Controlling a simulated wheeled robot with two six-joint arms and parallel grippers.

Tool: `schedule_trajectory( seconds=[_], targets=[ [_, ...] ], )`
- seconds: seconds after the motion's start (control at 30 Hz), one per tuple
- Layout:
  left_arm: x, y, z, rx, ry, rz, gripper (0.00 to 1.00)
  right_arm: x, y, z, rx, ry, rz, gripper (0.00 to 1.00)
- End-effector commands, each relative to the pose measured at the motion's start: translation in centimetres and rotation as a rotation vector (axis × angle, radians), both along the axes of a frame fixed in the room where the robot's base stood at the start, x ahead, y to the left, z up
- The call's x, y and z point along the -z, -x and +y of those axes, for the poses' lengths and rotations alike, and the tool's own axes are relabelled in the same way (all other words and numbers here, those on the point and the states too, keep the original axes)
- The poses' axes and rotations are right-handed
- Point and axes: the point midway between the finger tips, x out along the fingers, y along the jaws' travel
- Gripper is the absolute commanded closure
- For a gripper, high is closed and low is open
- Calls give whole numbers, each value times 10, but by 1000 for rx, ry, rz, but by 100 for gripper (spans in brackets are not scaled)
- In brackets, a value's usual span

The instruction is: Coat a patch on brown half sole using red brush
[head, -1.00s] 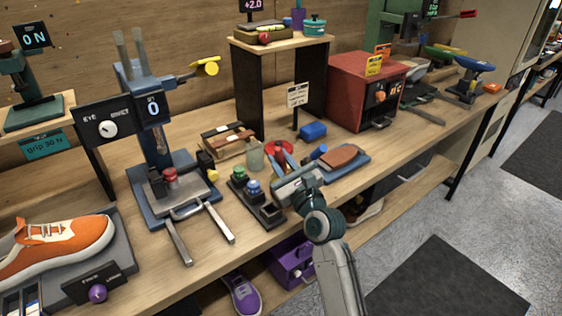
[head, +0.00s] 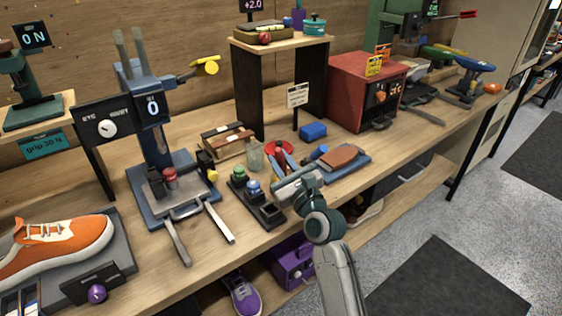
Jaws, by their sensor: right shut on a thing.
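The brown half sole (head: 339,157) lies flat on a blue-grey tray (head: 353,167) right of centre on the bench. My right gripper (head: 283,168) is over the bench just left of that tray, shut on what seems to be the red brush. The brush is mostly hidden by the gripper, and its bristles cannot be made out. A red round shape (head: 279,147) with blue and red parts shows just behind the gripper. The gripper is apart from the sole. My left gripper is not in view.
A dark stand with green and blue knobs (head: 254,190) is close left of my gripper. A clear jar (head: 255,156), a blue block (head: 313,131) and a sign (head: 298,95) stand behind. A red box oven (head: 365,88) is at the back right. Bare bench lies in front of the tray.

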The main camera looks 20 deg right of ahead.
Motion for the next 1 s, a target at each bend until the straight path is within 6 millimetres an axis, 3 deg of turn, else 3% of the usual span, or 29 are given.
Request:
schedule_trajectory(
  seconds=[1.0],
  targets=[
    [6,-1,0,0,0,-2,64,12,0,0,0,-1,0,100]
  ],
)
